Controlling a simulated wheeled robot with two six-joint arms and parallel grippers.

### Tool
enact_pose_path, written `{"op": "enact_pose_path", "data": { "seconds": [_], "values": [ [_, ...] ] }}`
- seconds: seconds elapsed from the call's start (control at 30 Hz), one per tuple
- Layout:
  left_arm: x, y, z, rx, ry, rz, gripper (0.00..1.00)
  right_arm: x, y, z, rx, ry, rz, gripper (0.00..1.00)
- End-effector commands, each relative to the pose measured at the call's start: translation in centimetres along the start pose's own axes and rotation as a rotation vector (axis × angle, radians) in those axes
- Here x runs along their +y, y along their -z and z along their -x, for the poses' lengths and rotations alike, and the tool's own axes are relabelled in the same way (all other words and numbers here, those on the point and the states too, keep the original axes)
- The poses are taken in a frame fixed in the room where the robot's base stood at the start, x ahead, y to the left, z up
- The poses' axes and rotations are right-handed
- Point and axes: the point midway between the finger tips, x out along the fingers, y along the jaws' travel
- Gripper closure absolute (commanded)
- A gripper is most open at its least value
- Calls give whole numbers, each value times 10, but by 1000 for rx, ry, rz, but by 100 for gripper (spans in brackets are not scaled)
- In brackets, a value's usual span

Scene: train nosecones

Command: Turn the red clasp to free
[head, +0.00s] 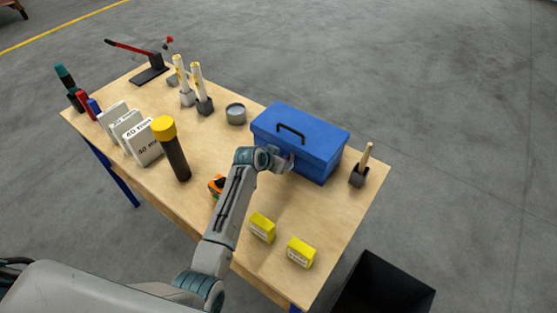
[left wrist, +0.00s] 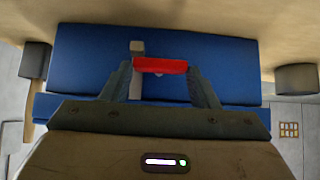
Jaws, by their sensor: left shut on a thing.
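The blue toolbox (head: 318,147) with a dark handle on its lid stands on the workbench at the right. My left gripper (head: 285,163) is at the toolbox's front face. In the left wrist view the red clasp (left wrist: 160,65) lies crosswise between the two fingers, against the blue box (left wrist: 85,65). The fingers are shut on the clasp's two ends. A grey upright piece (left wrist: 137,48) shows just behind the clasp. In the head view the clasp is hidden by my gripper. My right gripper is not in view.
On the workbench (head: 330,215) are two yellow boxes (head: 262,227), a grey tin (head: 236,114), a wooden-handled tool in a dark holder (head: 359,175), and a yellow-capped black cylinder (head: 171,150). A black bin (head: 385,290) stands on the floor at lower right.

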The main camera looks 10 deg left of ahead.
Motion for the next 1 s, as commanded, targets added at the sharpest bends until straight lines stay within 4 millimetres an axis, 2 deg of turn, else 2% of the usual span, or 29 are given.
{"op": "enact_pose_path", "data": {
  "seconds": [0.47,1.0],
  "values": [
    [-6,-2,-1,-2,-123,124,68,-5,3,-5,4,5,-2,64],
    [-14,-5,-4,0,-379,379,68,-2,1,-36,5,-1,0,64]
  ]
}}
